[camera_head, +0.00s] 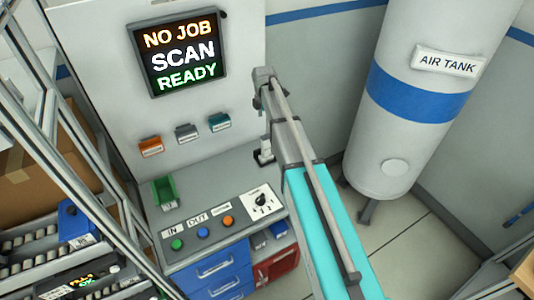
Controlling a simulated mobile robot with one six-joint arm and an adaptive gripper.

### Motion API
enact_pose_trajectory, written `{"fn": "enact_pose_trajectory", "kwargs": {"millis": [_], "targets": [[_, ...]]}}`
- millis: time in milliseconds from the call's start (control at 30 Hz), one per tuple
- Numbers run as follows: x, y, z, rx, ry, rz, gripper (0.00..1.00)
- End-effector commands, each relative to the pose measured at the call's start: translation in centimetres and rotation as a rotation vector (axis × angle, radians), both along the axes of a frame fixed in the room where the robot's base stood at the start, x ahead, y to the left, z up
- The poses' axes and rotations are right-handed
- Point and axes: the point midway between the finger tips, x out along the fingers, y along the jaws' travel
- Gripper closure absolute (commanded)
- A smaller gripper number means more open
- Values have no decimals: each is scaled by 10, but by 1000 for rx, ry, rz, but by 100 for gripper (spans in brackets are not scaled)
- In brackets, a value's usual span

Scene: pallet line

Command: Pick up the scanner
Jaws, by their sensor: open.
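A small grey-and-black device (265,150) stands at the back right of the workbench (215,195), close beside my arm. It may be the scanner, but it is too small and too partly covered to be sure. My arm reaches up from the bottom right, its teal link crossing in front of the bench's right end. I cannot make out my gripper, which seems hidden behind my own arm.
A screen (180,53) reads NO JOB, SCAN, READY. The bench holds a green bin (165,193), buttons and a dial (260,201). An air tank (415,100) stands right. Roller shelves with a blue bin (76,222) and metal posts stand left. Bare floor shows below the tank.

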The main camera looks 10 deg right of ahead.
Motion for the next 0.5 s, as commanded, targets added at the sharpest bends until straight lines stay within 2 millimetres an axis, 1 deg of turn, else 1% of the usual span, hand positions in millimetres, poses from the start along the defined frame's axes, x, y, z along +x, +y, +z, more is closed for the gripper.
{"fn": "enact_pose_trajectory", "kwargs": {"millis": [267,500], "targets": [[0,-4,-7,0,0,-7,23],[0,-5,-24,0,0,-9,23]]}}
